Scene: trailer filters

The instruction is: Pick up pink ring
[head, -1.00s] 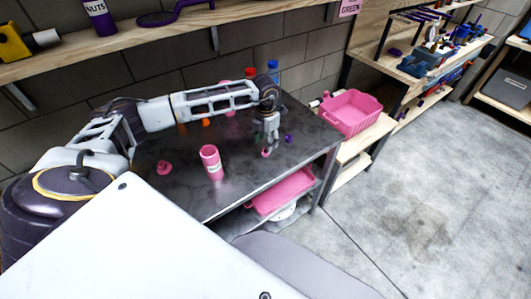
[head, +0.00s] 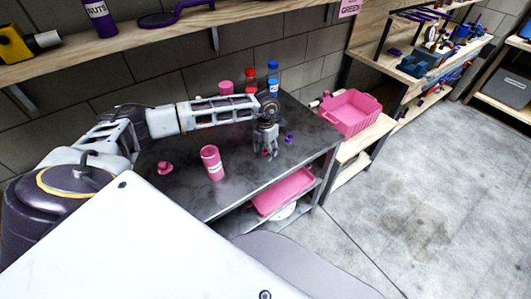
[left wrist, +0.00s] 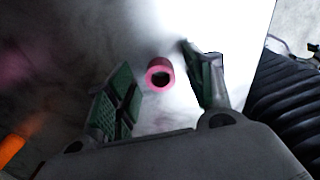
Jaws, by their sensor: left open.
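The pink ring (left wrist: 160,74) lies on the dark metal tabletop (head: 240,190). In the left wrist view it shows with its dark hole towards the camera, in the gap between my fingers and touching neither as far as I can see. My left gripper (head: 268,150) is open and points down over the ring, low above the table. In the head view the fingers mostly hide the ring. My right gripper is not in view.
A pink labelled cup (head: 212,163) and a pink knob-like piece (head: 165,168) stand left of the gripper. A small purple piece (head: 289,139) is close on its right. Bottles (head: 272,80) stand behind the arm. A pink bin (head: 350,112) is at right.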

